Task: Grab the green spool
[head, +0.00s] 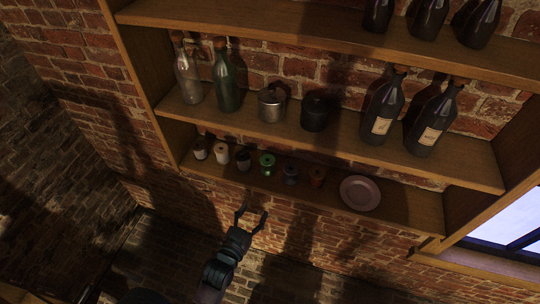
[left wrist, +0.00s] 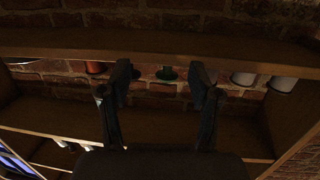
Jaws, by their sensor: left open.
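The green spool (head: 267,163) stands on the lowest wooden shelf, in a row of spools. In the left wrist view, which looks upside down, the green spool (left wrist: 167,74) shows between the fingertips but farther off. My left gripper (head: 252,211) is open and empty, in front of and below the shelf edge in the head view. Its two fingers (left wrist: 163,74) are spread apart in the left wrist view and touch nothing that I can see. My right gripper is not in view.
A dark spool (head: 243,160) and a blue-grey spool (head: 290,175) flank the green one. White spools (head: 222,153) stand to the left, a reddish-brown spool (head: 317,177) and a pale plate (head: 360,193) to the right. The middle shelf (head: 345,148) with bottles and pots overhangs them.

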